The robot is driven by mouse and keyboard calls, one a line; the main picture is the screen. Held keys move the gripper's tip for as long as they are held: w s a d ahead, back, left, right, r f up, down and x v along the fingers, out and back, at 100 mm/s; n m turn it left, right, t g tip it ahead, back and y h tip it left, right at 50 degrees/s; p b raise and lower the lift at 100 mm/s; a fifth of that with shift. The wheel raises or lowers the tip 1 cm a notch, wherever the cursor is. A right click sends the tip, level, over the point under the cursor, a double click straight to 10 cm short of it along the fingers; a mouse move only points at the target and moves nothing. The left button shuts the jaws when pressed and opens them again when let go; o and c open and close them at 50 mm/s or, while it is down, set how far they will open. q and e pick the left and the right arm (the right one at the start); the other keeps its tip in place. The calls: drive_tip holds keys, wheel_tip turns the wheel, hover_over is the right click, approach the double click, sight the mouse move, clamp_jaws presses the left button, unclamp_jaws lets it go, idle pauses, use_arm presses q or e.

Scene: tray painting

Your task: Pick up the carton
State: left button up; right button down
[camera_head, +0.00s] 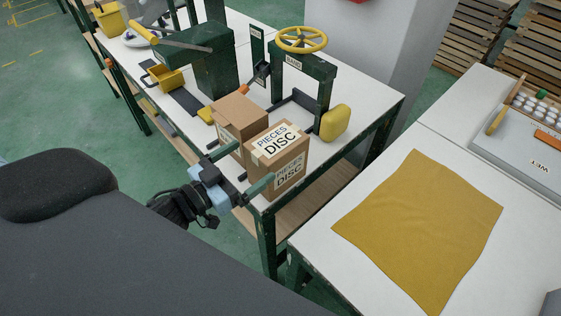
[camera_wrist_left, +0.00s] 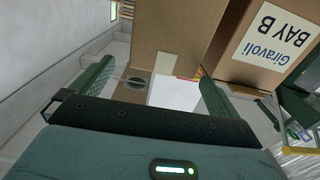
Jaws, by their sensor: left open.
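A brown carton (camera_head: 278,158) labelled "PIECES DISC" stands upright near the front corner of the workbench. A second brown carton (camera_head: 239,114) stands close behind it on the left. My left gripper (camera_head: 243,169) is open at the near left side of the labelled carton, one finger at each side of it. In the left wrist view a plain carton face (camera_wrist_left: 170,35) lies ahead between the open fingers (camera_wrist_left: 155,88). The other carton (camera_wrist_left: 232,68), with an upside-down "Giravoli BAY B" label, is at the right, near one finger. Contact cannot be told. My right gripper is not in view.
The workbench (camera_head: 352,142) carries a green press with a yellow handwheel (camera_head: 300,39), a yellow pad (camera_head: 336,122) and a yellow bin (camera_head: 165,78). A second white table (camera_head: 395,140) at the right holds a mustard cloth (camera_head: 420,225) and a grey tray (camera_head: 510,150).

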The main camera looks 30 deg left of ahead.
sight(272, 143)
use_arm(q)
drive_tip(key=shift+w+r, duration=0.15)
drive_tip(key=shift+r, duration=0.05)
drive_tip(key=shift+x, duration=0.95)
drive_tip(key=shift+w+d, duration=0.2)
drive_tip(key=shift+w, duration=0.2)
drive_tip(key=p+x, duration=0.1)
drive_tip(key=x, duration=0.3)
drive_tip(key=shift+a, duration=0.2)
drive_tip(key=shift+w+d+f, duration=0.1)
drive_tip(key=shift+w+d, duration=0.1)
drive_tip(key=shift+w, duration=0.3)
